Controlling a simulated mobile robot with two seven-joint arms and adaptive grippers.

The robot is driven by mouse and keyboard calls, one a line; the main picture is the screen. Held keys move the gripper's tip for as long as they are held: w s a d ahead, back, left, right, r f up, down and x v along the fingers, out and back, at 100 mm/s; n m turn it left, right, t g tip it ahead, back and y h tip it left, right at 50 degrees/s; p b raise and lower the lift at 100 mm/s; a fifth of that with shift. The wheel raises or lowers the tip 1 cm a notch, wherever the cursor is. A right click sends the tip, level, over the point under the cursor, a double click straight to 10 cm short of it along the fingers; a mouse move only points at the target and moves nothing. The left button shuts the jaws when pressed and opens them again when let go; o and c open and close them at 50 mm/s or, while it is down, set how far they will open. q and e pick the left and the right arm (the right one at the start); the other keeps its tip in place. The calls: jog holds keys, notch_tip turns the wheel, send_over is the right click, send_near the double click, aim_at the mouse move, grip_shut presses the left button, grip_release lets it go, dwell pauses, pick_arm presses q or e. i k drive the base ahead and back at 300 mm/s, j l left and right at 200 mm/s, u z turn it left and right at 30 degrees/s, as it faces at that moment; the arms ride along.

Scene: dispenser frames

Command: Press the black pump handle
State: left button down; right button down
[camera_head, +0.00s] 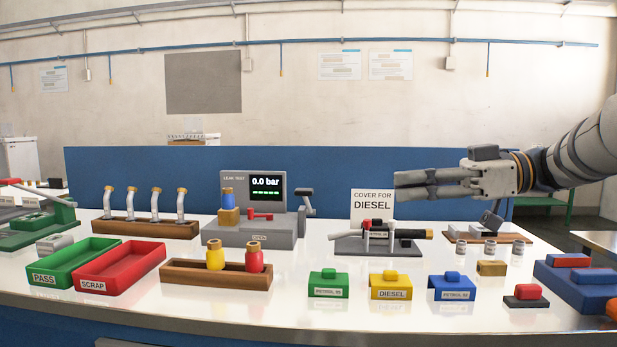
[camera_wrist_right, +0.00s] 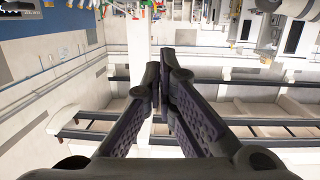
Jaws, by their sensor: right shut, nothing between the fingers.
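The black pump handle (camera_head: 306,193) sits on a post at the right side of the grey leak tester (camera_head: 258,236). The tester's screen (camera_head: 265,187) reads 0.0 bar, and a blue-topped brass part (camera_head: 228,197) stands in it beside a red lever (camera_head: 260,216). My right gripper (camera_head: 400,187) reaches in from the right, pointing left, in the air above the bench and apart from the handle, to its right. Its fingers are shut and empty, and they meet in the right wrist view (camera_wrist_right: 160,90). My left gripper is out of view.
A "COVER FOR DIESEL" sign (camera_head: 372,204) stands between tester and gripper, behind a nozzle on a dark stand (camera_head: 376,244). Green, yellow and blue covers line the front. Green (camera_head: 50,275) and red trays (camera_head: 120,283) lie left. A wooden rack (camera_head: 190,275) stands in front of the tester.

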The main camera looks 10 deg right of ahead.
aim_at(305, 193)
jog(key=i, duration=1.2)
